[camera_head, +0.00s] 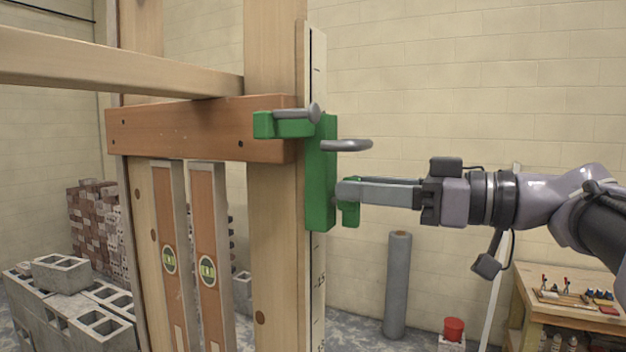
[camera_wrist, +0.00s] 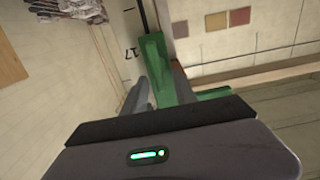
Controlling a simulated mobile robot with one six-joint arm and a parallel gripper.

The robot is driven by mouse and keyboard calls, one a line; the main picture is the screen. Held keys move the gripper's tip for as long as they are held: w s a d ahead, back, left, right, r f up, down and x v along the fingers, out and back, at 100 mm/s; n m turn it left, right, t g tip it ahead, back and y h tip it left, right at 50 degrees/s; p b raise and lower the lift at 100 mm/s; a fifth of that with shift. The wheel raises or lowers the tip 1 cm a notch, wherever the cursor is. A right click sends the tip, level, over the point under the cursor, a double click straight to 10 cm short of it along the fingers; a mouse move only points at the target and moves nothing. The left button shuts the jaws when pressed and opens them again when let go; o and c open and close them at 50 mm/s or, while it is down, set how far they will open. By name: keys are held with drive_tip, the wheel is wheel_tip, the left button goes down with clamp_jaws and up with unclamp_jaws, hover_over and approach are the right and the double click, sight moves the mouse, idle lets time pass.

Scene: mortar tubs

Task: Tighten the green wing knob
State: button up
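The green wing knob (camera_head: 351,215) is low on the bracket's right side, partly hidden behind my fingers. My gripper (camera_head: 345,192) reaches in level from the right, with its fingertips at the knob. In the wrist view the two grey fingers of my gripper (camera_wrist: 160,88) stand apart with green between them. Another green part (camera_wrist: 213,94) juts out to the right. I cannot tell whether the fingers press on the knob.
A brown crosspiece (camera_head: 190,130) and two boards with level vials (camera_head: 208,270) are left of the bracket. A grey roll (camera_head: 397,285), a red bucket (camera_head: 454,329) and a workbench (camera_head: 570,312) stand below right. Cinder blocks (camera_head: 75,310) are at lower left.

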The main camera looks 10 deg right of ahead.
clamp_jaws()
drive_tip(key=shift+f, duration=0.1)
idle(0.3)
drive_tip(key=m+b, duration=0.1)
drive_tip(key=m, duration=0.5)
drive_tip(key=w+f+m+b, duration=0.1)
drive_tip(key=m, duration=0.4)
drive_tip(key=d+m+b, duration=0.1)
drive_tip(key=m, duration=0.5)
drive_tip(key=shift+w+d+f+m+b, duration=0.1)
drive_tip(key=shift+w+f+m+b, duration=0.2)
drive_tip(key=shift+w+f, duration=0.05)
drive_tip(key=shift+m, duration=0.3)
